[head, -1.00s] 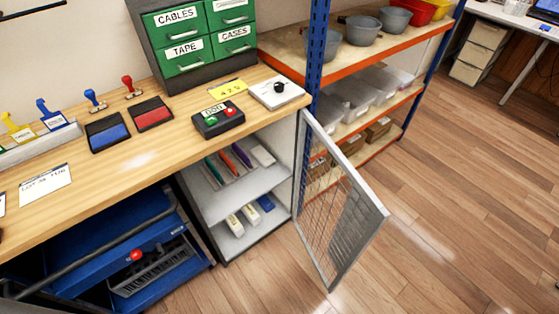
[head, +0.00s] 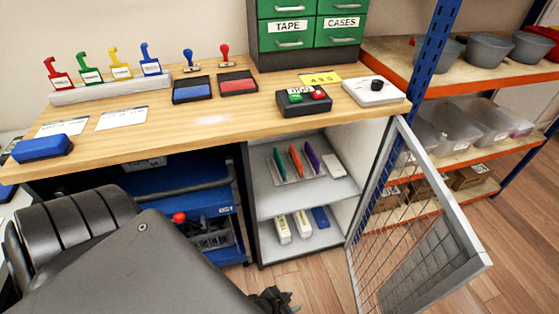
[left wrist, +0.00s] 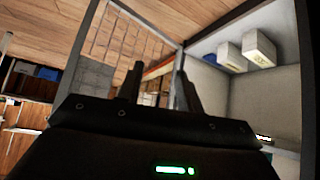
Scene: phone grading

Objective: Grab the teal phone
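The teal phone (head: 279,164) stands leaning in a rack (head: 300,179) on the upper shelf of the open cabinet, left of an orange phone (head: 295,160) and a purple phone (head: 313,159). My left gripper (head: 276,301) is low in front of the cabinet, below the lower shelf and apart from the phones. In the left wrist view its two fingers (left wrist: 160,85) are spread with nothing between them. The teal phone cannot be made out in that view. My right gripper is in neither view.
The mesh cabinet door (head: 420,230) stands open to the right. White boxes (head: 292,225) and a blue box (head: 320,217) are on the lower shelf. The wooden worktop (head: 220,120) overhangs the shelves. A blue cart (head: 205,205) stands left.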

